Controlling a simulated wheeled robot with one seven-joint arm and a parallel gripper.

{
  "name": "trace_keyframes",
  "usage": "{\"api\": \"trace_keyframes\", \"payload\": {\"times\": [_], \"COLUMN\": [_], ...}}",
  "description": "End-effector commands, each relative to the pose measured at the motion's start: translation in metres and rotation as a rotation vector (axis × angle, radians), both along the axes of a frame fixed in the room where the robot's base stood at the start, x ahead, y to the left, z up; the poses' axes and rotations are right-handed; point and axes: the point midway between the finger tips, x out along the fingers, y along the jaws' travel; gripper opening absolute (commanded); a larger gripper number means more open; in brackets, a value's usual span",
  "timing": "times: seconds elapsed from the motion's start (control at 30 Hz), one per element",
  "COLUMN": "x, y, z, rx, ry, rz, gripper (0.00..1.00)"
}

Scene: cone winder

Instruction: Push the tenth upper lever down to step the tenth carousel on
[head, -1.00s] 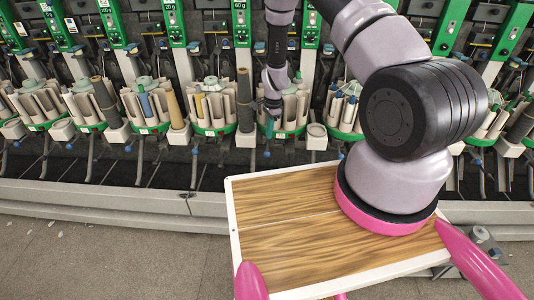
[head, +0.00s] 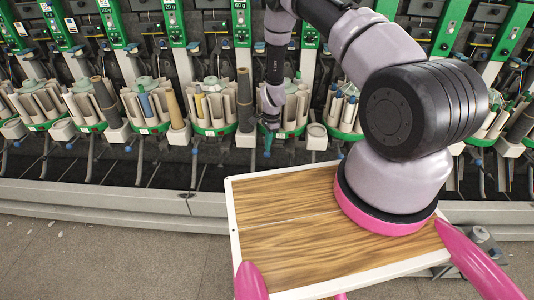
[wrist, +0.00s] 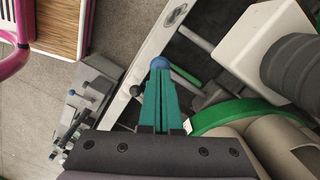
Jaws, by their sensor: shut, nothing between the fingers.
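My gripper (head: 268,142) is shut and empty, with teal fingers pointing down in front of the left part of a carousel (head: 292,106) with cream pots and a green rim. In the wrist view the shut fingers (wrist: 163,100) reach toward a blue lever knob (wrist: 160,63), which shows right at their tips. I cannot tell whether they touch it. The carousel's green rim (wrist: 240,112) lies to the right of the fingers there. In the head view the lever under the gripper is mostly hidden, and no station number is readable.
Similar carousels (head: 213,103) stand on both sides, with blue-knobbed levers below them (head: 129,148). A dark cone (head: 245,95) stands left of the gripper; a dark ribbed cone (wrist: 295,65) shows in the wrist view. A wooden-topped tray (head: 285,225) lies in front, below my arm.

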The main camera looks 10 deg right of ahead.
Motion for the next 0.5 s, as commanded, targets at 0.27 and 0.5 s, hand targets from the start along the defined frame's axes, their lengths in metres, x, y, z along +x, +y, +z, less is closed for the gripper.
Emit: {"api": "trace_keyframes", "payload": {"times": [0.27, 0.5], "x": [-0.0001, -0.0001], "y": [0.0009, 0.0011], "z": [-0.0098, -0.0095], "rx": [0.000, 0.000], "ry": [0.000, -0.001], "rz": [0.000, 0.000], "gripper": [0.00, 0.00]}}
